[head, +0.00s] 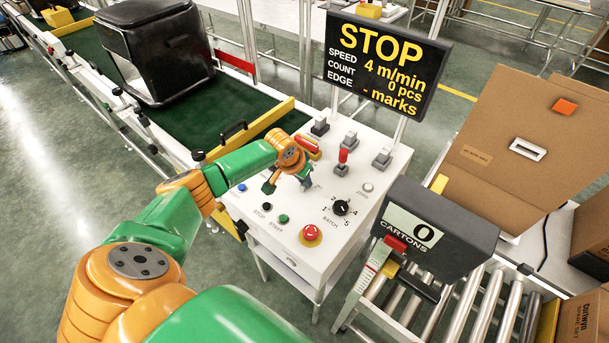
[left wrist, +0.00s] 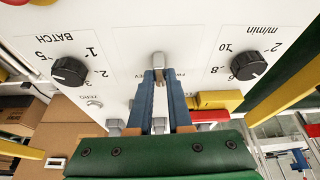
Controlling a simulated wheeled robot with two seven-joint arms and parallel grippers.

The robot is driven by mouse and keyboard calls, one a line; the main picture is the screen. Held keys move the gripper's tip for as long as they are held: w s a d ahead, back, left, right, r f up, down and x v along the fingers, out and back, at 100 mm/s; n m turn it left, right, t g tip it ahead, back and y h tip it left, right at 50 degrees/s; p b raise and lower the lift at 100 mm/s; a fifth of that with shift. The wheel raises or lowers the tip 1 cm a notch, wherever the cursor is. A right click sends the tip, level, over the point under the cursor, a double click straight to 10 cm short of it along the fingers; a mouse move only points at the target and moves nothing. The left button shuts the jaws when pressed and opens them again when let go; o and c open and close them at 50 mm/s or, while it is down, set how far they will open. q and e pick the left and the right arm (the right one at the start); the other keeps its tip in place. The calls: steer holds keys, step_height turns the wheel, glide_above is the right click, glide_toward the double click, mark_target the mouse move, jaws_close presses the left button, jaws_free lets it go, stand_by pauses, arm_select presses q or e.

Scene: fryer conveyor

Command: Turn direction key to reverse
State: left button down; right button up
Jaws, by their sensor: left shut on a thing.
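The direction key (left wrist: 158,59) is a small grey knob on the white control panel, seen in the left wrist view with partly covered lettering beside it. My left gripper (left wrist: 159,75) has its two blue fingers closed around the key, one on each side. In the head view, my left gripper (head: 288,183) reaches down to the panel, and its own wrist and hand hide the key there. I cannot tell from these frames exactly which way the key points. My right gripper is in neither view.
The control panel (head: 345,262) carries a batch dial (head: 341,208), a red emergency button (head: 311,235) and several small buttons and levers. A sign (head: 382,62) reading STOP stands behind it. A carton counter (head: 432,240) and rollers are at right. A green belt (head: 235,110) lies behind.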

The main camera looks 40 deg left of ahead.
arm_select(q)
steer(key=shift+a+f+m+h+b, duration=0.15)
steer(key=shift+m+h+b, duration=0.25)
steer(key=shift+m, duration=0.6)
steer(key=m+h+b, duration=0.1)
steer(key=m+b, duration=0.1)
steer(key=shift+f+m, duration=0.1)
steer(key=shift+m, duration=0.2)
steer(key=m+h+b, duration=0.1)
steer(key=m+b, duration=0.2)
steer(key=shift+w+g, duration=0.15)
steer(key=shift+g, duration=0.25)
steer(key=shift+a+r+m+g+h+b, duration=0.1)
steer(key=shift+m+g+h+b, duration=0.1)
steer(key=shift+m+b, duration=0.45)
steer(key=shift+r+m+g+h+b, duration=0.1)
steer(key=shift+m+h+b, duration=0.1)
steer(key=shift+m+b, duration=0.4)
steer(key=c, duration=0.8)
jaws_free()
steer(key=shift+c, duration=0.2)
